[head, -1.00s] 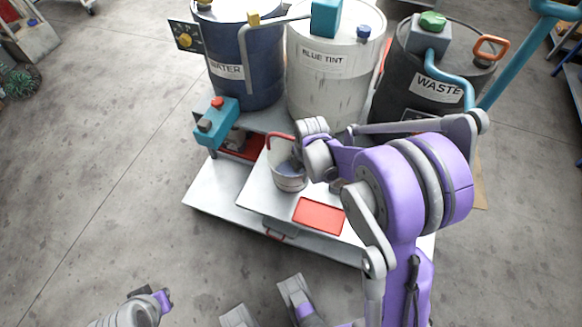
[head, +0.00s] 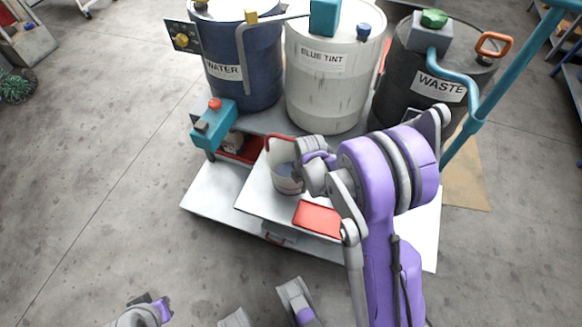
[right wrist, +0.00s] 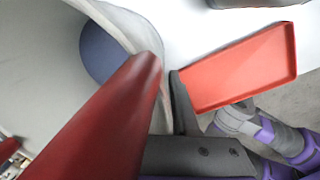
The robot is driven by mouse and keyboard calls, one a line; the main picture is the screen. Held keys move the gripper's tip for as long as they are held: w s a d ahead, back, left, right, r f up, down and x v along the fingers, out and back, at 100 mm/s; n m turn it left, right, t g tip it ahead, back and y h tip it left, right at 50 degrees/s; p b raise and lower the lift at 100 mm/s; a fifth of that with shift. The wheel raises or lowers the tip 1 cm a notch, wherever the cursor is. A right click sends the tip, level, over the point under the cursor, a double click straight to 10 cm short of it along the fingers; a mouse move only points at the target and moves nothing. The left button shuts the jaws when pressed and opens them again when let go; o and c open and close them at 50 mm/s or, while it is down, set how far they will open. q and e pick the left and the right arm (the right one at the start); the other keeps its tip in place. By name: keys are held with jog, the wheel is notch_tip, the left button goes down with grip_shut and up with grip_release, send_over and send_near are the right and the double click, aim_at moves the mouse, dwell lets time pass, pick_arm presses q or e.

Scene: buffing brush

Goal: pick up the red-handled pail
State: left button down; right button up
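My left gripper (head: 145,301) is low at the left, away from the pail.
A red tray (head: 317,217) lies right of the pail; it also shows in the right wrist view (right wrist: 240,68). Behind stand the blue WATER drum (head: 240,85), white BLUE TINT drum (head: 325,95) and dark WASTE drum (head: 400,95). A teal device (head: 214,124) is at the left.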

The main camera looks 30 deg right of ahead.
grip_shut()
dwell(1.2)
